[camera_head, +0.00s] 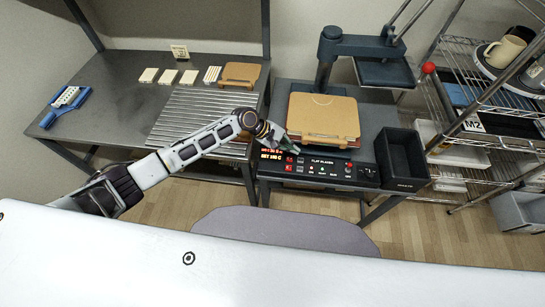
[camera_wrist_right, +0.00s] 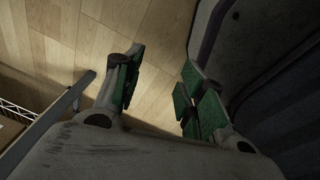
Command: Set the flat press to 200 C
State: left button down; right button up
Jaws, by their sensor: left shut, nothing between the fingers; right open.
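The flat press (camera_head: 365,47) stands on the dark table, with its dark upper plate swung up and away at the back right. A tan sheet (camera_head: 322,112) lies on its lower bed. Its front control panel (camera_head: 325,170) is marked FLAT PLATEN and carries several small buttons and a knob at the right end. A red-lit display (camera_head: 270,154) sits at the panel's left end; its digits are too small to read surely. My left gripper (camera_head: 296,145) is shut and empty at the panel's upper left, beside the display; contact cannot be told. My right gripper (camera_wrist_right: 162,70) is open and empty above the wooden floor.
A black bin (camera_head: 402,158) stands right of the panel. A wire shelf (camera_head: 490,140) with mugs (camera_head: 503,51) is further right. The steel bench (camera_head: 120,85) at left holds pale blocks, a blue-handled tool (camera_head: 66,101) and a brown pad (camera_head: 240,74).

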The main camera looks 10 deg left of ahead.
dwell(0.4)
grip_shut()
dwell(1.3)
